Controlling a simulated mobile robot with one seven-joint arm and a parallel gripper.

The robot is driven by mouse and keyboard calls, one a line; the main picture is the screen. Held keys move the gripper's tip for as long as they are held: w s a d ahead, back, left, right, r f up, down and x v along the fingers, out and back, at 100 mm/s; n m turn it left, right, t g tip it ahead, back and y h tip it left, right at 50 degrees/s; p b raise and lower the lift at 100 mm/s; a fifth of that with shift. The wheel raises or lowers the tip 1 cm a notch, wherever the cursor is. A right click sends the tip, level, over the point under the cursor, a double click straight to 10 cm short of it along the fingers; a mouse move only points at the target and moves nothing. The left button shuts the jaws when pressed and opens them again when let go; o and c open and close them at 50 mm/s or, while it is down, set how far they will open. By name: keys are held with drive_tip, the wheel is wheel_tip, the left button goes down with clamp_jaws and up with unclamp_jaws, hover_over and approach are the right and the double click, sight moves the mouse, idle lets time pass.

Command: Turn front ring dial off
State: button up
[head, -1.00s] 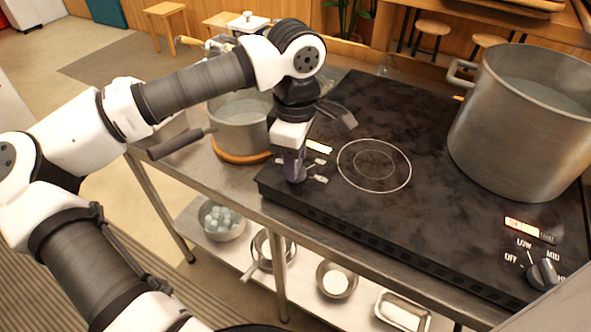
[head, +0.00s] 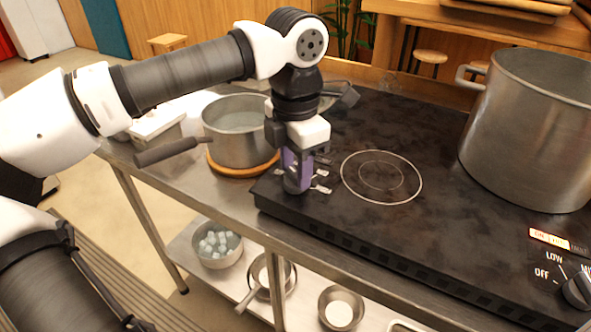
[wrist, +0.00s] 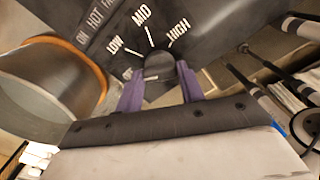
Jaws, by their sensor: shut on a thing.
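The front ring dial (wrist: 159,68) is a dark round knob at the left end of the black cooktop (head: 395,115). In the wrist view it sits between my purple fingertips, under the LOW, MID and HIGH marks. The OFF mark is mostly hidden, and I cannot clearly read the dial's pointer. My gripper (head: 299,185) points down at the cooktop's front left corner and is shut on the dial. It also shows in the wrist view (wrist: 158,88). In the head view my gripper hides the dial. The front ring (head: 381,177) is empty, just right of my gripper.
A small pot (head: 237,140) on a round wooden board stands close left of my gripper, its handle toward the left. A large pot (head: 525,140) stands on the cooktop's right side. Another dial (head: 578,290) is at the right edge. Bowls sit on the shelf below.

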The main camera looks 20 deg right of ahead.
sight(296, 173)
drive_tip(key=shift+n, duration=0.6)
drive_tip(key=o, duration=1)
wheel_tip(296, 173, up, 14)
idle(0.5)
